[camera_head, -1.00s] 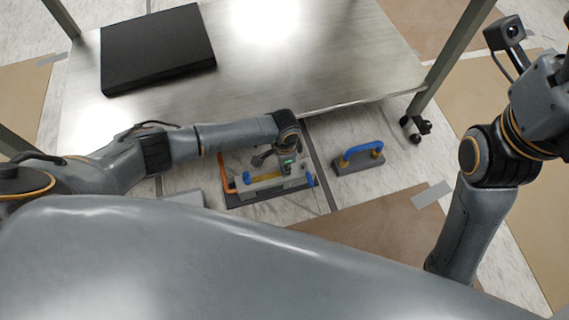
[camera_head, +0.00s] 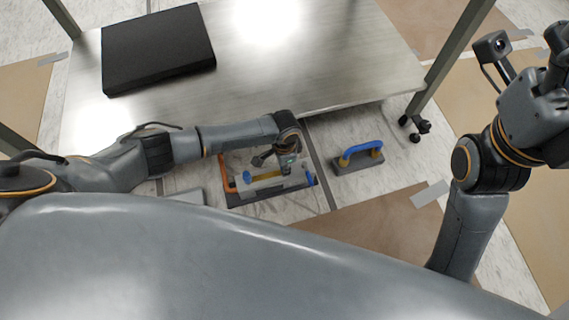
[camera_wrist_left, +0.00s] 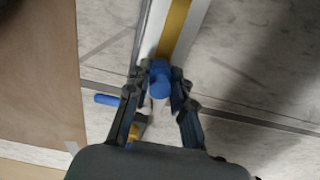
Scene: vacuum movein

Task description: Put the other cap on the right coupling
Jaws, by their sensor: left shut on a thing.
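On the floor below the table's front edge is a unit in a dark tray (camera_head: 238,201), with a yellow bar (camera_head: 266,176) along it. A blue cap (camera_head: 246,175) is at the bar's left end. Another blue piece (camera_head: 309,179) shows at the right end, near my left gripper (camera_head: 288,166). In the left wrist view, my left gripper (camera_wrist_left: 158,100) is shut on a blue cap (camera_wrist_left: 159,80), in line with the end of the white-and-yellow bar (camera_wrist_left: 175,30). I cannot tell whether the cap is seated. My right gripper is not clearly in view; only its arm shows at the right.
A grey block with a blue handle (camera_head: 361,148) stands to the right of the unit. The metal table (camera_head: 330,60) carries a black flat case (camera_head: 158,48). A table leg with a caster (camera_head: 414,127) is at the right. Brown sheets (camera_head: 375,230) lie on the floor.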

